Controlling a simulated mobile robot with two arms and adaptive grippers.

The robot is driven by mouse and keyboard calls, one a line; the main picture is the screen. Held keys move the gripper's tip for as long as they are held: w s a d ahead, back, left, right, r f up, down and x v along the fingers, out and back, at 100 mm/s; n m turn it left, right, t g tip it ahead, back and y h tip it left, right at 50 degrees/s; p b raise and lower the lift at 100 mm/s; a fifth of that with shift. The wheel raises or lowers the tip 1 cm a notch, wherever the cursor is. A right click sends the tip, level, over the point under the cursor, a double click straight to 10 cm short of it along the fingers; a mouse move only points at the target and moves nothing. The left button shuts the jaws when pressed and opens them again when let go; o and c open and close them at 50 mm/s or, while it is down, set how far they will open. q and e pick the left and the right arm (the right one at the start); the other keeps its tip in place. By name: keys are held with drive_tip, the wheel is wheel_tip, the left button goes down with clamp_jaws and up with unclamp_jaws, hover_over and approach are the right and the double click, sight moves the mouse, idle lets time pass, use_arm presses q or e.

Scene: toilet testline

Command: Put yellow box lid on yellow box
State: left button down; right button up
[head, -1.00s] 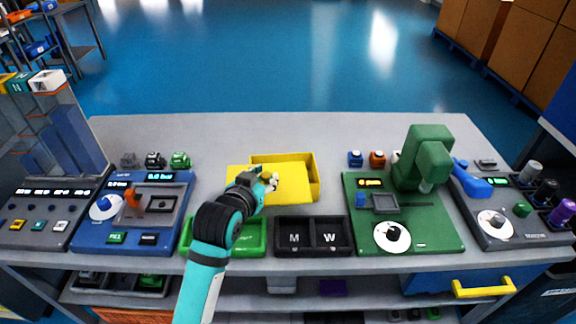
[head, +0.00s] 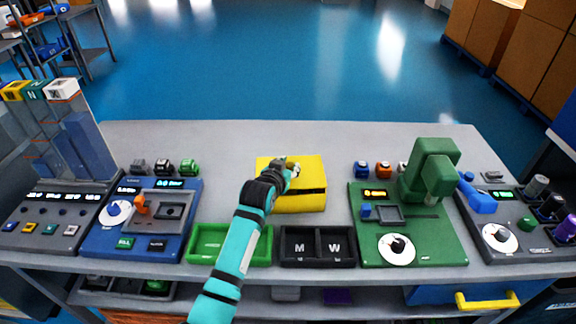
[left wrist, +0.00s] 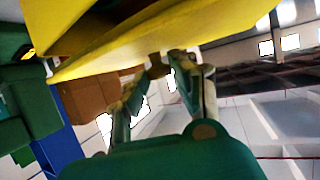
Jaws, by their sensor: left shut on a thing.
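The yellow box lid (head: 308,172) is a flat yellow plate over the yellow box (head: 300,204), covering its opening in the head view. A dark band runs between the lid's front edge and the box's front wall; I cannot tell whether the lid touches the rim. My left gripper (head: 291,167) is shut on the lid near its left side. In the left wrist view the lid (left wrist: 150,48) spans the top, with the gripper fingers (left wrist: 158,75) at its edge. The box's inside is hidden. My right gripper is not in view.
In front of the box are a green tray (head: 262,262) and a black tray (head: 318,263) marked M and W. A blue device (head: 104,240) stands left, and a green machine (head: 450,255) stands right. The table behind the box is clear.

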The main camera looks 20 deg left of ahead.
use_arm(q)
drive_tip(key=shift+f, duration=0.1)
drive_tip(key=shift+f, duration=0.55)
drive_tip(key=c, duration=1.1)
unclamp_jaws()
drive_tip(key=shift+o, duration=0.2)
drive_tip(key=shift+r, duration=0.1)
drive_tip(key=shift+r, duration=0.25)
drive_tip(key=v, duration=1.2)
drive_tip(key=shift+r, duration=0.35)
